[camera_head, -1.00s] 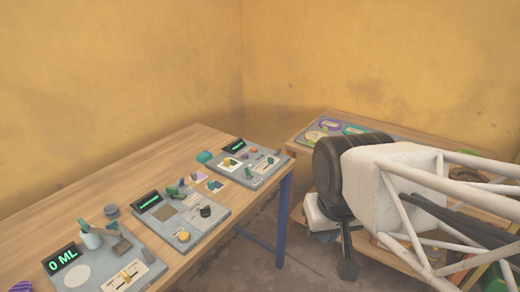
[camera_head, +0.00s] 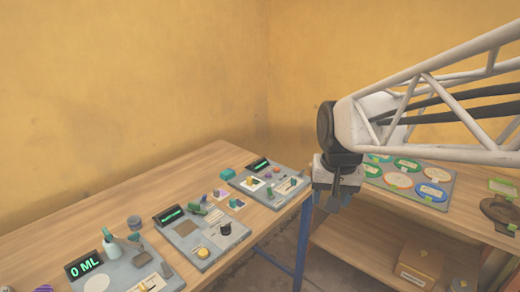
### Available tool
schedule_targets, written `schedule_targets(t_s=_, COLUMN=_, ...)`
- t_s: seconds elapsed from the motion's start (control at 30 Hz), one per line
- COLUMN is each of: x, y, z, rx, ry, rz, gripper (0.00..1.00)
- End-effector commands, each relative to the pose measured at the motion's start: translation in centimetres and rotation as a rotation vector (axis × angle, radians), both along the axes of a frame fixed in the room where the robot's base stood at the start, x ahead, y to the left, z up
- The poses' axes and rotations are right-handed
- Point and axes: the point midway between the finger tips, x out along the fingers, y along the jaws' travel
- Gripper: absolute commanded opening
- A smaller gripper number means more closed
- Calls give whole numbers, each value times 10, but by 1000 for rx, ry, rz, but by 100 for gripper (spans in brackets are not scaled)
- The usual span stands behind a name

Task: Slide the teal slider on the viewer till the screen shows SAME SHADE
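Grey units with small dark screens stand in a row on the long wooden table. The far unit (camera_head: 268,187) has a dark screen (camera_head: 258,165) with green text too small to read, a pale card with a coloured patch, and small knobs. A small teal-green piece (camera_head: 294,181) sits at its right side; I cannot tell for sure that this is the viewer and its slider. My gripper (camera_head: 332,203) hangs pointing down to the right of this unit, past the table's right edge, apart from it. Its fingers are small and dark, and their gap is unclear. I see nothing held.
A middle unit (camera_head: 203,240) and a near unit with a screen reading 0 ML (camera_head: 86,266) share the long table (camera_head: 150,195). A second table (camera_head: 395,222) at right bears a tray of coloured rings (camera_head: 447,200).

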Motion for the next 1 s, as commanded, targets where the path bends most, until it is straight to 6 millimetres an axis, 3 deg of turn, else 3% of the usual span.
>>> schedule_targets(t_s=0.5, x=119, y=-4, z=-7, rx=23, ry=43, rz=-137, gripper=53)
schedule_targets(t_s=1.0, x=231, y=-9, z=-38, rx=40, ry=83, rz=-270, gripper=53)
